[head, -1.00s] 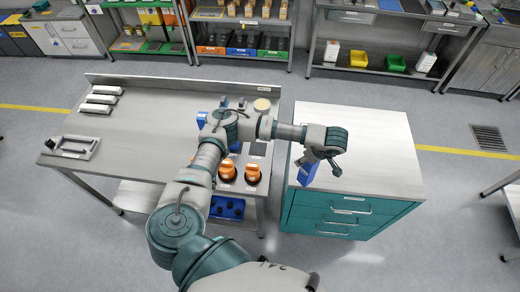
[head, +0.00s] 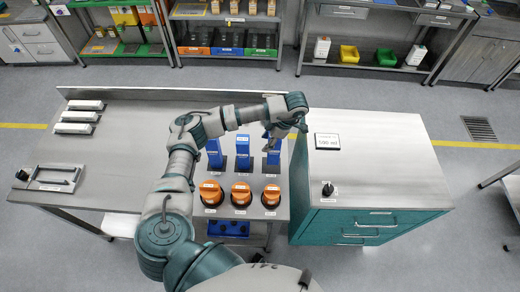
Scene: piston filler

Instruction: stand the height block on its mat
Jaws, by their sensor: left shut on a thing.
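Three upright blue blocks stand in a row on the steel table: a left one (head: 214,153), a middle one (head: 243,152) and a right one (head: 273,154). Dark bases or mats show at their lower ends. My left gripper (head: 277,130) is at the top of the right blue block, the height block, and is shut on it. The block looks upright, with its lower end over a dark patch (head: 273,168). I cannot tell whether it touches. The hand partly hides the block's top. My right gripper is not in view.
Several orange-topped round parts, one at the right (head: 271,195), stand in front of the blocks. The teal cabinet (head: 360,222) at the right bears a 100 ml sign (head: 327,141) and a black knob (head: 328,189). White bars (head: 78,116) lie at the table's left.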

